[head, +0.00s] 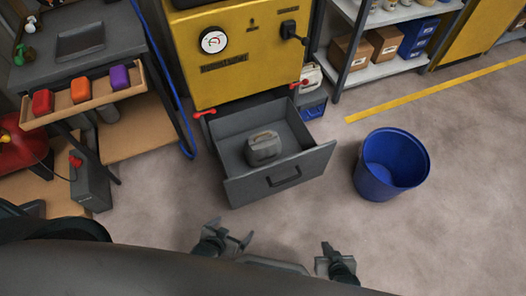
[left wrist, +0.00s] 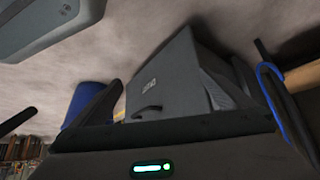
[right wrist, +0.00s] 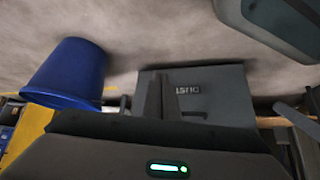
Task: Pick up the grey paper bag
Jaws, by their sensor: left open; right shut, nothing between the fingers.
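A small grey object with a carry handle on top, which I take for the grey paper bag (head: 263,148), stands inside the open grey drawer (head: 303,161). I cannot tell its material. My left gripper (head: 232,236) is open and empty, in front of the drawer and apart from it. My right gripper (head: 326,248) is shut and empty, to the right of the left one. The drawer front with its handle shows in the left wrist view (left wrist: 166,83) and, with a label, in the right wrist view (right wrist: 220,82). The bag is hidden in both wrist views.
A blue bin (head: 390,165) stands on the floor right of the drawer. A yellow cabinet (head: 240,60) rises behind the drawer. A workbench (head: 85,45) with a tray of coloured blocks stands at the left. Shelves (head: 375,75) with boxes stand at the back right. Floor before the drawer is clear.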

